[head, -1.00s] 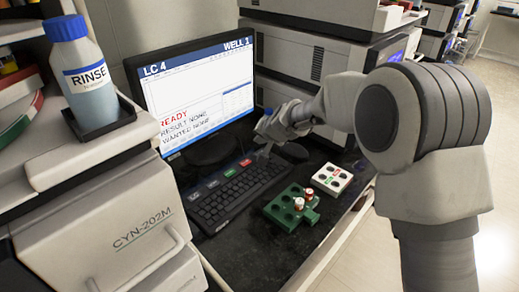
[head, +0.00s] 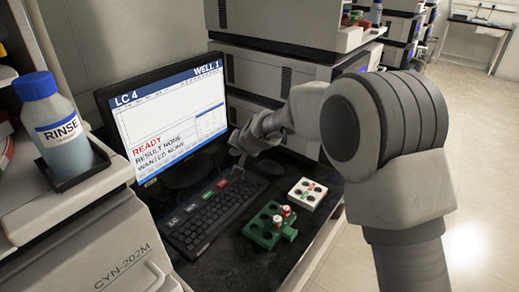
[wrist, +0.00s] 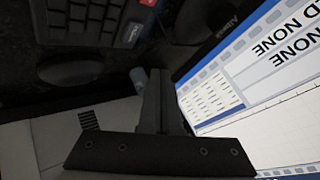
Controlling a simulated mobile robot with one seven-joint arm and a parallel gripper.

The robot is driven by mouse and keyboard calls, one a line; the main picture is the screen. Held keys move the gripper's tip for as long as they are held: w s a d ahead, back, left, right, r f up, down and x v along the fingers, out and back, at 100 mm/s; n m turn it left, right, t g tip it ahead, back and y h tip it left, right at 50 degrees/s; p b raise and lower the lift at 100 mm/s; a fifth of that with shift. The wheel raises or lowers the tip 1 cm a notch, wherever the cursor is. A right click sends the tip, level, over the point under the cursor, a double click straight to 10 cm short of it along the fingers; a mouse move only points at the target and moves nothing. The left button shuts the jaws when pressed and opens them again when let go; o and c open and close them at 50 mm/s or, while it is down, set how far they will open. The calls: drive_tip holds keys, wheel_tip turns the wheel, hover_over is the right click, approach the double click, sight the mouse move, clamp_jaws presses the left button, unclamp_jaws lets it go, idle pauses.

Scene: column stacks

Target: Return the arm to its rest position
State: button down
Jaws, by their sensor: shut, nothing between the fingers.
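My gripper (head: 240,160) is at the end of my grey arm, above the far end of the keyboard (head: 215,215) and in front of the monitor (head: 165,115). It is shut and holds nothing. In the wrist view the gripper's fingers (wrist: 160,95) are together, with part of the monitor screen (wrist: 255,90) on the right and a few keys (wrist: 100,18) at the top left. The arm is bent, with its elbow raised at the right of the head view. The screen reads LC 4, WELL 1, READY, RESULT NONE, WANTED NONE.
A green rack (head: 262,232) with red-and-white-capped vials and a white rack (head: 307,193) stand on the black bench right of the keyboard. A mouse (head: 269,169) lies behind them. A RINSE bottle (head: 60,130) stands at left. Stacked instruments (head: 262,85) rise behind. Open floor lies at right.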

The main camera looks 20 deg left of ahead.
drive_tip(key=s+d+r+h, duration=0.1)
drive_tip(key=s+d+r, duration=0.2)
drive_tip(key=d+r, duration=0.35)
drive_tip(key=s+d+r+h, duration=0.1)
drive_tip(key=s+d+r, duration=0.15)
drive_tip(key=d, duration=0.75)
drive_tip(key=s+d+r, duration=0.2)
drive_tip(key=d+r, duration=0.4)
drive_tip(key=d, duration=0.2)
drive_tip(key=s+d+f+m+h, duration=0.1)
drive_tip(key=s+d+h, duration=0.4)
drive_tip(key=s+d, duration=1.6)
wheel_tip(320, 180, up, 15)
drive_tip(key=p, duration=1.5)
drive_tip(key=shift+s+f, duration=0.15)
drive_tip(key=shift+s, duration=0.3)
